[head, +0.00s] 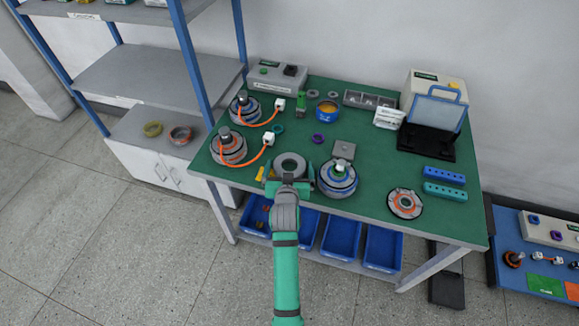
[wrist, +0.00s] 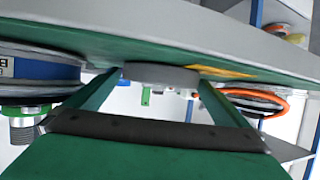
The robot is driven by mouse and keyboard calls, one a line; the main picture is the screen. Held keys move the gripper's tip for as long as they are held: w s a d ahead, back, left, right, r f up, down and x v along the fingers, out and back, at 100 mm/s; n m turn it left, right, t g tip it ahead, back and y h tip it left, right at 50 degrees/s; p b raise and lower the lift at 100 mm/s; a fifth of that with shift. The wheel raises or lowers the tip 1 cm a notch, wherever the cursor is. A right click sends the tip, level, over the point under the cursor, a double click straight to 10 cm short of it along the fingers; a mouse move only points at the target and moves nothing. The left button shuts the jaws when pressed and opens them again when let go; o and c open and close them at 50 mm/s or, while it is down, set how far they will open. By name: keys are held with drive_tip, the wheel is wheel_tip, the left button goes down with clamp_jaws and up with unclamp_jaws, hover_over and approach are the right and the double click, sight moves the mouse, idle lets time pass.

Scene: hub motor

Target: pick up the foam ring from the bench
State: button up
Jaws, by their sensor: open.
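The foam ring (head: 281,160) is a thick grey ring lying flat near the front edge of the green bench top (head: 375,205). In the wrist view, which is upside down, the foam ring (wrist: 160,74) shows edge-on as a grey disc at the far end of the fingers. My gripper (head: 290,181) is at the bench's front edge, low over the top, with its fingers reaching to either side of the ring. In the wrist view my gripper (wrist: 161,80) is open with one finger on each side. I cannot tell whether the fingers touch the ring.
A blue and silver motor (head: 338,179) stands close to the right of my gripper. Another motor with an orange cable (head: 229,147) stands to the left. Small yellow pieces (head: 262,174) lie just left of the ring. A flat orange and grey disc (head: 405,203) lies farther right.

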drive_tip(key=c, duration=0.9)
drive_tip(key=shift+c, duration=0.2)
